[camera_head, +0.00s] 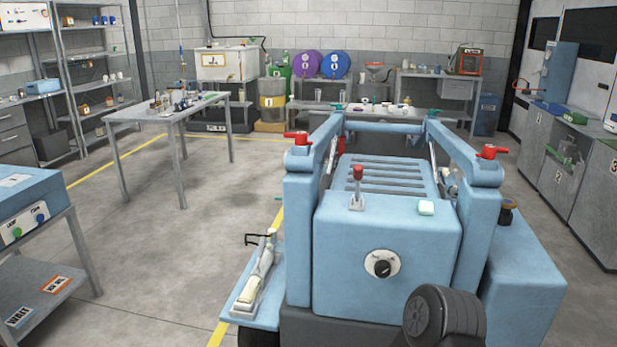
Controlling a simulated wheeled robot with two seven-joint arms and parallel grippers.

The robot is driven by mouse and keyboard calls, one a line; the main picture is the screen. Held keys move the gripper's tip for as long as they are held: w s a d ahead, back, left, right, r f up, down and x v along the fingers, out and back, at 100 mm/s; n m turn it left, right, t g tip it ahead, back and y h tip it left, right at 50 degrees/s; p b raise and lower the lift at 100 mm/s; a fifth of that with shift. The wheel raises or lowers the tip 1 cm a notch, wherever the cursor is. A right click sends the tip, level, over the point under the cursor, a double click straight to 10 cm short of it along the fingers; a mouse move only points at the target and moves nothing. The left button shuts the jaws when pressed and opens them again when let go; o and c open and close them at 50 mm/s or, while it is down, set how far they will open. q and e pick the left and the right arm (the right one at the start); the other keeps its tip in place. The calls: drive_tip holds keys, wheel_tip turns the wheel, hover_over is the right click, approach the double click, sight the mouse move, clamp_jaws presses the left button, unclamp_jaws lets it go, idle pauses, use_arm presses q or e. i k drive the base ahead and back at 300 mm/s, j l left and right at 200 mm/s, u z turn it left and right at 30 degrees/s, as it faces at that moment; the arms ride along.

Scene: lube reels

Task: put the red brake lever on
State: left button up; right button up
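A blue machine (340,235) stands in front of me, with two upright side posts and sloping arms. A short lever with a red knob (358,173) stands nearly upright on a pale base on its top. A red handle (297,137) sits on top of the left post, and another red handle (491,151) sits on the right post. I cannot tell for sure which of these is the brake lever, or whether it is on. A black dial (382,267) on a white disc is on the front.
A pale green-white button (426,208) is right of the red-knobbed lever. A low blue side step (250,300) carries a pedal-like piece.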

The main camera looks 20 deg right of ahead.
sight(357, 170)
drive_tip(key=l+u, duration=0.2)
drive_tip(key=l, duration=0.2)
drive_tip(key=l+u, duration=0.2)
drive_tip(key=l, duration=0.25)
drive_tip(key=k+l+u, duration=0.2)
drive_tip(key=l, duration=0.15)
drive_tip(key=l+u, duration=0.2)
drive_tip(key=l, duration=0.25)
drive_tip(key=k+l+u, duration=0.2)
drive_tip(key=l, duration=0.15)
drive_tip(key=k+l, duration=0.15)
drive_tip(key=l, duration=0.2)
drive_tip(key=k+l, duration=0.1)
drive_tip(key=l, duration=0.3)
drive_tip(key=k+l, duration=0.15)
drive_tip(key=l, duration=0.2)
drive_tip(key=k+l+u, duration=0.1)
drive_tip(key=l, duration=0.3)
drive_tip(key=k+l, duration=0.2)
drive_tip(key=l, duration=0.15)
drive_tip(key=k+l, duration=0.15)
drive_tip(key=l, duration=0.25)
